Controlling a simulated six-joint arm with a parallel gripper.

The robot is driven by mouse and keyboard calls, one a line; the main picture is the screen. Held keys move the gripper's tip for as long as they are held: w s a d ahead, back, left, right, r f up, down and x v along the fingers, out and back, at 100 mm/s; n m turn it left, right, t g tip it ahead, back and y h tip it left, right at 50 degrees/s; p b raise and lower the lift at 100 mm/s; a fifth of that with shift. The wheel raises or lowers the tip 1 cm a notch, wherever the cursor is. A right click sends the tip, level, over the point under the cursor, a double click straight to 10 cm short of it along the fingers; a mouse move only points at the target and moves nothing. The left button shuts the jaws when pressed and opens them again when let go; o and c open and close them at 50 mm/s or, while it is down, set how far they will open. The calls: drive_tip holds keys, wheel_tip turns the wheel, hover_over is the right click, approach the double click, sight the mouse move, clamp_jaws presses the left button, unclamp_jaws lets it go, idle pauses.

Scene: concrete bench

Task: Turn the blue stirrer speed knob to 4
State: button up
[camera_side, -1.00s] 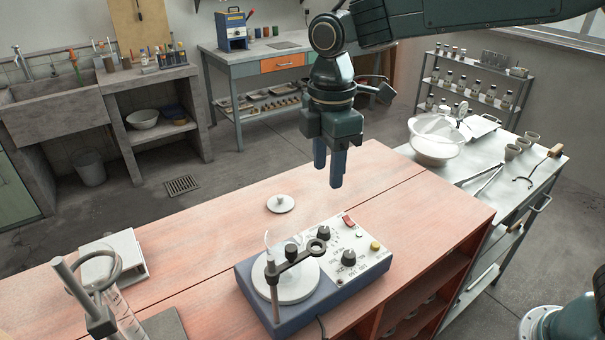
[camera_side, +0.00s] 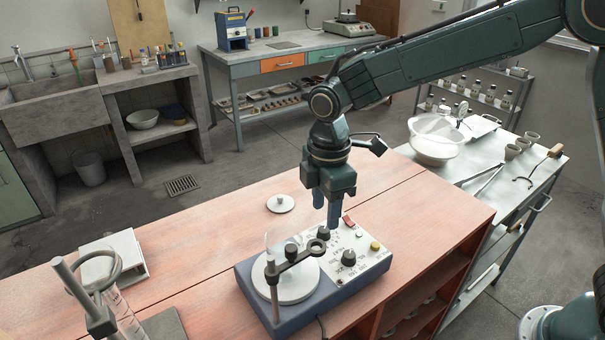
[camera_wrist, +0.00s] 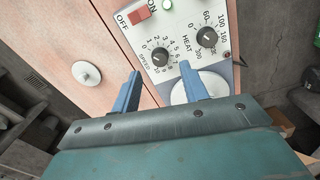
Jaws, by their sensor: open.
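The blue stirrer (camera_side: 247,290) sits on the red bench with a white control panel. Its dark SPEED knob (camera_wrist: 159,57) has a printed number scale around it in the wrist view; I cannot read its pointer setting surely. In the side view the speed knob (camera_side: 323,234) is just below my gripper (camera_side: 326,216). My gripper (camera_wrist: 159,71) is open and empty, its two blue fingers to the left and right of the speed knob in the wrist view. The fingertips look above the knob; contact is not visible.
The HEAT knob (camera_wrist: 207,37) is close beside the speed knob. A red ON/OFF switch (camera_wrist: 138,16) and a green lamp (camera_wrist: 167,5) are on the panel. A clamp arm (camera_side: 296,257) reaches over the round white plate (camera_side: 300,287). A small white disc (camera_side: 281,204) lies behind the stirrer.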

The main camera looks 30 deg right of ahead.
sight(324, 229)
drive_tip(key=shift+f, duration=2.3)
clamp_jaws()
